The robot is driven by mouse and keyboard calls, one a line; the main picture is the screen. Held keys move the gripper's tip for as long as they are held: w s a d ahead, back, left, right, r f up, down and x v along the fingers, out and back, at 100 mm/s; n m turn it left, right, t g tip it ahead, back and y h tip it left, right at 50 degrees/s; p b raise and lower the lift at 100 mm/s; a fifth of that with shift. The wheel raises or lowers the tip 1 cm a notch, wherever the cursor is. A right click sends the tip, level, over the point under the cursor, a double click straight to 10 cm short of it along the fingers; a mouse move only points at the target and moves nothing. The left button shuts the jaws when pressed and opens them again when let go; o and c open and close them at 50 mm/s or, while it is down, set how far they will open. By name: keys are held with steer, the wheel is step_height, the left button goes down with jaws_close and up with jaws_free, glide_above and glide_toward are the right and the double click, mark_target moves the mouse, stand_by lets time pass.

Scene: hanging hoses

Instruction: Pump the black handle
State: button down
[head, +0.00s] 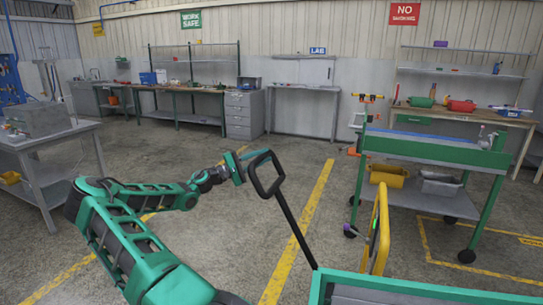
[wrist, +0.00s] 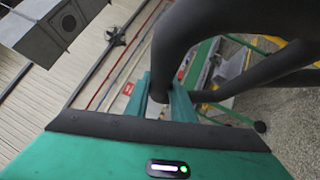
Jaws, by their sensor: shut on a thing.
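The black handle (head: 291,221) is a bar with a closed loop grip at its top. In the head view it leans up and left from the green-framed cart (head: 420,288) at the bottom right. My gripper (head: 246,165) is at the left side of the loop, shut on it. In the wrist view the black handle (wrist: 185,28) looms large as thick dark tubes. The green fingers of my gripper (wrist: 168,104) are around its lower tube, and the loop partly hides them.
A yellow frame (head: 381,232) stands at the cart's edge, right of the handle. A green trolley (head: 440,152) with yellow and grey bins is farther right. A grey table (head: 40,140) is at the left. The floor (head: 240,235) around the handle is clear, with yellow lines.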

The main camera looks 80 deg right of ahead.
steer(key=shift+s+f, duration=0.25)
steer(key=shift+f, duration=0.35)
steer(key=c, duration=1.5)
jaws_free()
steer(key=shift+c, duration=0.2)
steer(key=shift+w+r, duration=0.1)
steer(key=shift+w, duration=0.05)
steer(key=shift+w+r, duration=0.15)
steer(key=v, duration=1.1)
